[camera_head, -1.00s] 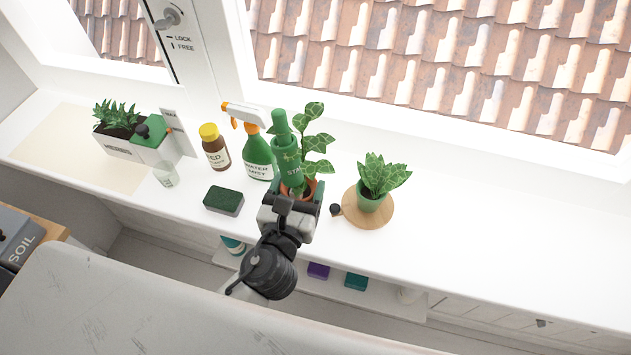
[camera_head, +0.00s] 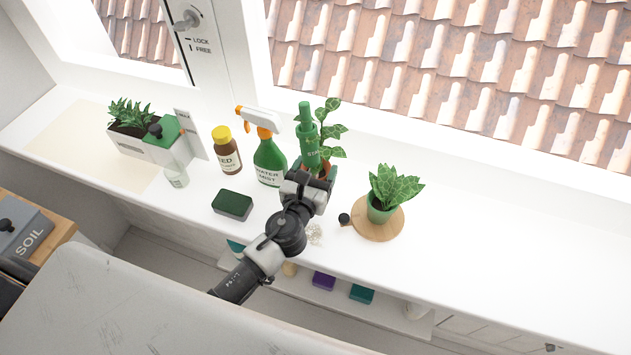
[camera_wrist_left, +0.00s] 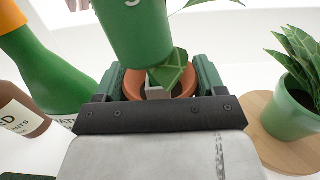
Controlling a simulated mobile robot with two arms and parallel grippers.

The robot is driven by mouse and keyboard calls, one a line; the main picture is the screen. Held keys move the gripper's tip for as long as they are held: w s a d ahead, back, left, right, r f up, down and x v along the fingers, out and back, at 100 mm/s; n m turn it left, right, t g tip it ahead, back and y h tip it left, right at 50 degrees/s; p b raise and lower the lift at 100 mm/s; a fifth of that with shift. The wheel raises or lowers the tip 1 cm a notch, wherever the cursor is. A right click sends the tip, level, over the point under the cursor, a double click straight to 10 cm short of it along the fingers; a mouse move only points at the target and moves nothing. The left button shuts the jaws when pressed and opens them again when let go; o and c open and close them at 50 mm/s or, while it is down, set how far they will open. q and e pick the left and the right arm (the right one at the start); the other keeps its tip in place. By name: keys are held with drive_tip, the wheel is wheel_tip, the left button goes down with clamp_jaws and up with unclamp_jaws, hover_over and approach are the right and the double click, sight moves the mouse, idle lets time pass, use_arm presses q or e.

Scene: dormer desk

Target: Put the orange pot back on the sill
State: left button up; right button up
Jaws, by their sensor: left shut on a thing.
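The orange pot (camera_head: 329,171) holds a leafy plant (camera_head: 330,130). It is at the back of the white sill (camera_head: 480,240), just right of the spray bottle. A green bottle-like thing with white lettering (camera_head: 308,140) stands over the pot; whether it is stuck in it is hidden. My left gripper (camera_head: 308,183) reaches in from the front and is shut on the pot. In the left wrist view, the pot's rim (camera_wrist_left: 187,82) sits between the two green fingers. The pot's base is hidden, so I cannot tell whether it touches the sill. My right gripper is not in view.
The spray bottle (camera_head: 268,160), a brown bottle (camera_head: 228,155) and a dark green sponge (camera_head: 232,205) stand left. A green pot (camera_head: 380,211) on a round wooden board (camera_head: 393,226) stands right. White bits (camera_head: 313,234) lie near the front edge. The far right sill is clear.

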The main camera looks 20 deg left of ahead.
use_arm(q)
drive_tip(key=shift+f+b, duration=1.15)
drive_tip(key=shift+f, duration=0.85)
drive_tip(key=shift+f, duration=0.1)
drive_tip(key=o, duration=1)
